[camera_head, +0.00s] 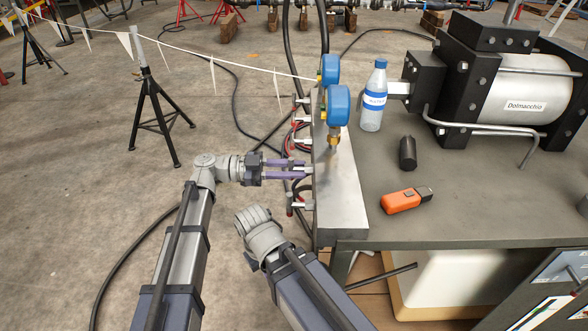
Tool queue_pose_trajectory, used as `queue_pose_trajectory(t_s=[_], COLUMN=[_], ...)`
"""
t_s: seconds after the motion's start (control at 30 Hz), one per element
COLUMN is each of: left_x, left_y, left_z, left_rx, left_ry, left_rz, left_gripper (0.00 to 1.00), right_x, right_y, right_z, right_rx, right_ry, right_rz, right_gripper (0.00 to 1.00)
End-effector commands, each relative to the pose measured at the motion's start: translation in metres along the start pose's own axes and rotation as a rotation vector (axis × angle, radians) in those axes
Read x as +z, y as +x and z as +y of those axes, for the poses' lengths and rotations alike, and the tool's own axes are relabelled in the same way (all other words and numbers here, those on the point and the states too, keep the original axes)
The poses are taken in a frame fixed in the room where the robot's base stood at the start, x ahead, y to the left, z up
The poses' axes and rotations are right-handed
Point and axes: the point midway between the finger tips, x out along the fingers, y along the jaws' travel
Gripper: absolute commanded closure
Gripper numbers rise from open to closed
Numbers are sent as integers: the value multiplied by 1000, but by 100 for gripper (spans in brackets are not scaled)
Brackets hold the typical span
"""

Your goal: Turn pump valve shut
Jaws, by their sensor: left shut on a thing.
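A column of small valves with red handles sits along the left side of a grey metal manifold panel (342,195) at the table's left edge. One valve (302,206) shows below my left gripper, and others (301,123) show above it. My left gripper (303,171) has purple fingers that point right and reach the panel's valve side. It is shut on a valve there, whose handle is mostly hidden by the fingers. I cannot tell which valve is the pump valve. My right arm ends in a grey wrist below the left gripper; its fingers do not show.
Two blue gauges (336,105) stand on the panel. A water bottle (374,97), a black cylinder (407,153), an orange tool (402,201) and a large pump (510,88) are on the grey table (440,215). A black stand (150,95) is on the floor. Hoses hang behind the valves.

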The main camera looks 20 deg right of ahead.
Motion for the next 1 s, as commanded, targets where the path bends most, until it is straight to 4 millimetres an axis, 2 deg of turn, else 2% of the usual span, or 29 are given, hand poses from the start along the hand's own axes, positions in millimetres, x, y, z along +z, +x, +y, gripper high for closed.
queue_pose_trajectory(t_s=[0.43,1.0], left_x=[0,0], left_y=[0,0], left_z=[-1,-1], left_rx=[-2,-2], left_ry=[247,299], left_rz=[0,0], left_gripper=[100,100], right_x=[0,0], right_y=[0,0], right_z=[0,0], right_rx=[0,0], right_ry=[0,0], right_rz=[0,0], right_gripper=[100,100])
